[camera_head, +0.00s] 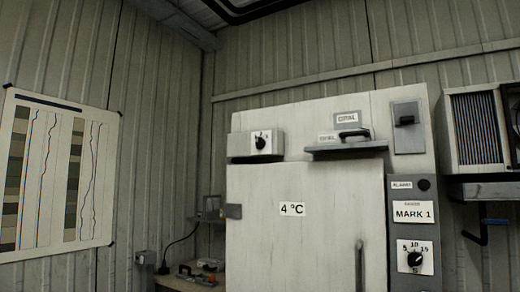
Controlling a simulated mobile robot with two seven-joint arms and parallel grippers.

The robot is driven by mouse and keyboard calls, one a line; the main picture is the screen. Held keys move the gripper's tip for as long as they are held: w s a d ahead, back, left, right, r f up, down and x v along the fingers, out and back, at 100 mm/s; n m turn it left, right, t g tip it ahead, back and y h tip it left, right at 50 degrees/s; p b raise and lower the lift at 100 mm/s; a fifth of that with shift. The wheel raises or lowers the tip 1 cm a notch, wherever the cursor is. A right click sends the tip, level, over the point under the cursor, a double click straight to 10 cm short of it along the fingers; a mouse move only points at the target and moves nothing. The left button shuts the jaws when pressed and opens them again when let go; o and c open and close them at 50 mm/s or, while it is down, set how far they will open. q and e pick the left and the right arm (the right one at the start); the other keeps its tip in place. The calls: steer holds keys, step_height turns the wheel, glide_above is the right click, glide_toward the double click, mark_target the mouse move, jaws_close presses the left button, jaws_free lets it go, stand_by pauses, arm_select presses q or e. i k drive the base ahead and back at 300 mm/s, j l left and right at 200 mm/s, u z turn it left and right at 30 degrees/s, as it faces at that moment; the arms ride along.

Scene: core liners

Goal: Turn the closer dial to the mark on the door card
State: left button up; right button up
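A large pale cabinet door (300,245) has a "4 °C" card (292,209) on it. A "MARK 1" card (413,212) is on the panel right of the door. A small black dial (261,143) on a white plate sits at the door's top left; its marks and pointer are too small to read surely. A second black dial (415,259), on a white plate with numbers including 5 and 10, is below the "MARK 1" card. Which dial is the closer dial is not clear from the labels. Neither of my grippers is in view.
A grey ledge with a handle-like part (347,147) juts out above the door. A vertical door handle (359,265) is at lower right. A grey switch box (408,127) and a vented unit (478,129) are at right. A low bench (185,283) stands left of the cabinet.

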mark_target(260, 142)
steer(key=i+l, duration=0.2)
steer(key=i, duration=0.2)
steer(key=i+l+u, duration=0.1)
steer(key=i, duration=0.3)
steer(key=l, duration=0.1)
